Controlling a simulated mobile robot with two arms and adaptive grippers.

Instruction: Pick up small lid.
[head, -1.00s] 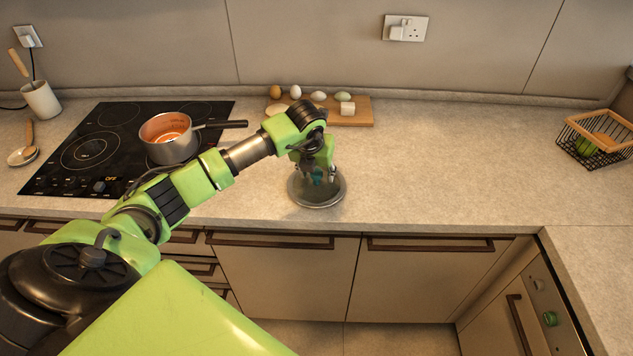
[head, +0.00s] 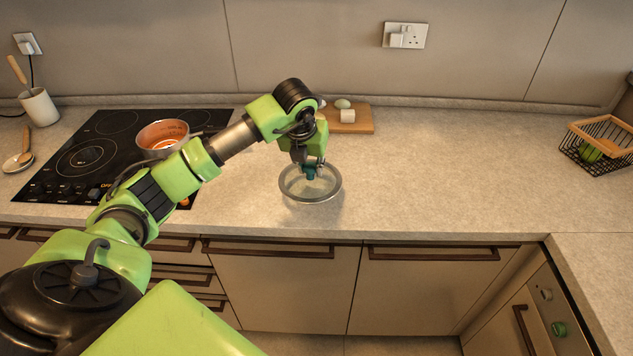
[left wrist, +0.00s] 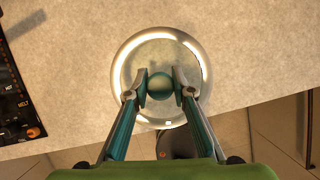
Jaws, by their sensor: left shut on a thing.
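The small lid (head: 292,192) is round, with clear glass, a metal rim and a teal knob. In the head view it is above the counter near its front edge, with a soft shadow below it. My left gripper (head: 311,172) is shut on the knob from above. In the left wrist view the lid (left wrist: 151,45) lies beneath the fingers, and the gripper (left wrist: 160,87) has one fingertip on each side of the round knob. My right gripper is not in view.
A saucepan (head: 160,136) stands on the black hob (head: 75,160) at left, partly behind my arm. A cutting board (head: 362,124) with eggs and a white block is behind the gripper. A wire basket (head: 597,142) stands at right. The counter between is clear.

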